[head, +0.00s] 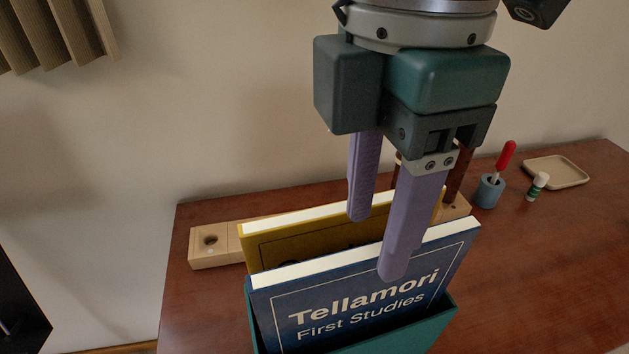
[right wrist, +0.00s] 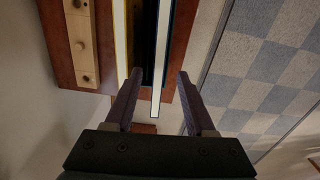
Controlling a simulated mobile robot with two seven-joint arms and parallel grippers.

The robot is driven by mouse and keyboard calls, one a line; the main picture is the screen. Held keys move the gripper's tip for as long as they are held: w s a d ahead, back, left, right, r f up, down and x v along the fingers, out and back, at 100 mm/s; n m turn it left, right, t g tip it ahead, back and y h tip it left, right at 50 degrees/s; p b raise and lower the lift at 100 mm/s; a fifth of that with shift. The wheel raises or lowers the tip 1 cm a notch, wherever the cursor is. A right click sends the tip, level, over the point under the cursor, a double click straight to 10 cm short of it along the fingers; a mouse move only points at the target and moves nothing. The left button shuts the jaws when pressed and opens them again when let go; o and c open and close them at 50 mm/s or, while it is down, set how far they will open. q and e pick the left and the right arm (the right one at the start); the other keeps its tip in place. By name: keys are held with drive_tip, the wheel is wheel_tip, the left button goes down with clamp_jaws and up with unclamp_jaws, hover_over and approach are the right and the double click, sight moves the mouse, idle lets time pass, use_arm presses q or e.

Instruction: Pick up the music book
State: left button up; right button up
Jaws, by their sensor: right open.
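A blue music book (head: 360,300) titled "Tellamori First Studies" stands upright in a teal holder (head: 425,330). A yellow book (head: 300,240) stands just behind it. My right gripper (head: 375,247) points down over the blue book's top edge, open. One finger is on its front side, the other on the side toward the yellow book. In the right wrist view, the blue book's pale page edge (right wrist: 162,60) lies between the open fingers, with gaps on both sides. I cannot tell how deep the fingertips reach. My left gripper is not in view.
The holder is on a reddish-brown wooden top (head: 540,240) against a wall. A light wooden block with holes (head: 210,255) lies behind the books. To the right are a blue cup with a red-handled tool (head: 488,190), a small green-and-white bottle (head: 537,186) and a tray (head: 583,175).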

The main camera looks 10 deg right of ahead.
sight(369, 276)
wheel_tip(369, 276, down, 2)
drive_tip(key=shift+s+f, duration=0.1)
drive_tip(key=shift+f, duration=0.1)
drive_tip(key=f, duration=0.5)
drive_tip(key=shift+w+d+f, duration=0.2)
drive_tip(key=shift+d+f, duration=0.05)
drive_tip(key=shift+f, duration=0.05)
clamp_jaws()
idle(1.0)
